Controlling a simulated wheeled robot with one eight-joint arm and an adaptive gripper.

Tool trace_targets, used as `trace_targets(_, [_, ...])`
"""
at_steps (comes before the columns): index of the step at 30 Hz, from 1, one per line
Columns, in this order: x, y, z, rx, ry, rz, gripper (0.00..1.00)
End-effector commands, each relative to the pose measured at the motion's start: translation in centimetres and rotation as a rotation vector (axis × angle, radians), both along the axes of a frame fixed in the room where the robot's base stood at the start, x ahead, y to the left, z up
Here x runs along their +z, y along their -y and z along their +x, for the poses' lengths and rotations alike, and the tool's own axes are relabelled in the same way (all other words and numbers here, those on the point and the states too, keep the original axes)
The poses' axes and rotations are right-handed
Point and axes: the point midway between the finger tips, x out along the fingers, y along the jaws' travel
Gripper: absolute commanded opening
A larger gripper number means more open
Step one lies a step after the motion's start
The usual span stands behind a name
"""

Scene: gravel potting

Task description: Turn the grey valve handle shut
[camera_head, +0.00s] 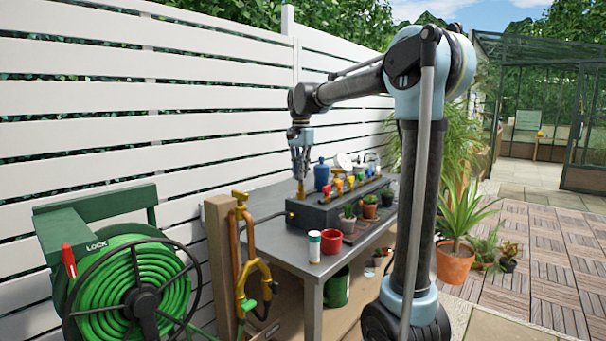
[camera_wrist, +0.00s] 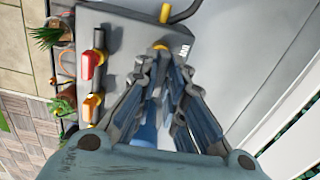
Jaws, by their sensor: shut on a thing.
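My gripper (camera_head: 301,170) points down over the left end of the dark manifold box (camera_head: 318,217). Its fingers are closed together above a brass valve stem (camera_head: 301,189). In the wrist view my gripper (camera_wrist: 163,75) shows both fingers meeting over the same brass valve fitting (camera_wrist: 160,45). The fingers hide the grey handle between them, so I cannot see its angle. The manifold box (camera_wrist: 128,40) lies beneath the fingers in that view.
Other valves stand in a row along the box, one with a red handle (camera_wrist: 87,66). A blue bottle (camera_head: 321,174) stands close behind my gripper. A red mug (camera_head: 331,242) and a white-green canister (camera_head: 314,246) stand at the front of the grey table (camera_head: 283,243).

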Motion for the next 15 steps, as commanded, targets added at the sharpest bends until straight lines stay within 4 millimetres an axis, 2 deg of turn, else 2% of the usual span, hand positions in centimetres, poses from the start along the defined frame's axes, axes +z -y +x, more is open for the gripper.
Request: trace_targets(15, [-0.05,0.17,0.16,-0.059,0.003,-0.002,0.0])
